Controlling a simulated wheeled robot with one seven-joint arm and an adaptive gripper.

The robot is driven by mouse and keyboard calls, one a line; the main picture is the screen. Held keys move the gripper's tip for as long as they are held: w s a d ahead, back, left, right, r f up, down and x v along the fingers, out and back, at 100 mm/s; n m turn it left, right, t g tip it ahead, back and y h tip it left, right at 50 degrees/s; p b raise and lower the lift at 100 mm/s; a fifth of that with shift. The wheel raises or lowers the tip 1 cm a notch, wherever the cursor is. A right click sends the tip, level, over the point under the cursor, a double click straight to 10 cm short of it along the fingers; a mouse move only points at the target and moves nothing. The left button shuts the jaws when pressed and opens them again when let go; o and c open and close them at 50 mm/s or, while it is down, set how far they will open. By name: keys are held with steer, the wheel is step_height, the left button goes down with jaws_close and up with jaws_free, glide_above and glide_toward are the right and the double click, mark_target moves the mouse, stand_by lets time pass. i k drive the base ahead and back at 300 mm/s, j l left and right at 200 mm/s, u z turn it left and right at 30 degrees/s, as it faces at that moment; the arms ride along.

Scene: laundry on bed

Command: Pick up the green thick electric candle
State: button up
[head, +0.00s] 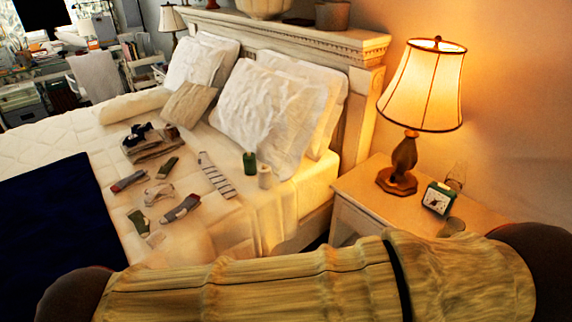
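A small dark green cylinder (249,163), which looks like the green candle, stands upright on the bed near its right side, in front of the white pillows. A white cylinder of similar size (264,178) stands just to its right and slightly nearer. The green one's front is clear in the head view. My gripper does not show in this view.
Several socks (181,208) and folded clothes (150,143) lie left of the cylinders. The nightstand (367,197) at right holds a lit lamp (421,92) and a green clock (438,198). A large ribbed tan shape (300,287) fills the near foreground.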

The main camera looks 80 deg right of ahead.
mark_target(249, 163)
steer(key=z, duration=2.55)
steer(key=i+l+z, duration=0.2)
steer(key=i, duration=0.2)
steer(key=i+l+z, duration=0.2)
steer(key=i, duration=0.25)
steer(key=i+z, duration=0.2)
steer(key=i, duration=0.25)
